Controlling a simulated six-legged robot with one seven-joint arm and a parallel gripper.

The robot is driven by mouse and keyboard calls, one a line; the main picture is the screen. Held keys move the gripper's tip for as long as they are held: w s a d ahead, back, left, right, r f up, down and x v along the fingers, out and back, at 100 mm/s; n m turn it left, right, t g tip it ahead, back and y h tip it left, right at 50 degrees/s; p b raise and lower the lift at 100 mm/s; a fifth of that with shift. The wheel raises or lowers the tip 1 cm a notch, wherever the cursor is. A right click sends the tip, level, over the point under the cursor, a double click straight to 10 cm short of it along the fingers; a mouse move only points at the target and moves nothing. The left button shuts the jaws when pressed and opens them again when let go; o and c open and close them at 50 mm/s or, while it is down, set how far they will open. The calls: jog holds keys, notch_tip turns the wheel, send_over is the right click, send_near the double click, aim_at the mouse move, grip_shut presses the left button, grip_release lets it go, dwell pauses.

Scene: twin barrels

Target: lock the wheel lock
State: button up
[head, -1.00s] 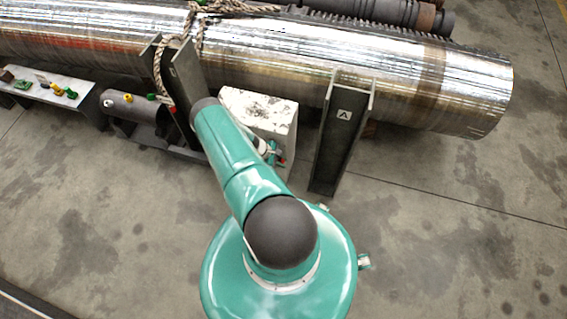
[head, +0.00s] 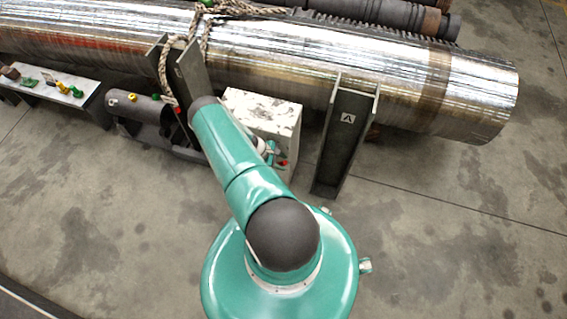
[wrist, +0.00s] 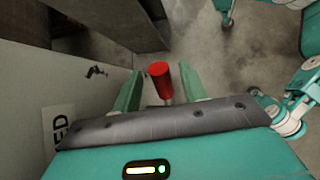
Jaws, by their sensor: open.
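In the wrist view a red cylindrical handle (wrist: 160,78) on a pale stem shows between the two teal fingers of my gripper (wrist: 162,69). The fingers are apart, with visible gaps on both sides of the handle. I cannot tell how deep the handle lies between them. A small red part (head: 284,163) shows in the head view beside the white box, near the end of my arm. My gripper is mostly hidden there. I cannot make out a wheel or the lock's body.
A white box (head: 262,112) stands between two dark uprights; the right one (head: 345,140) is marked A. A large metal cylinder (head: 440,85) lies behind. A grey wall with a partly hidden label (wrist: 58,130) is at left in the wrist view. Floor is clear at right.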

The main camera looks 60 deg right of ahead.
jog(key=shift+v, duration=2.8)
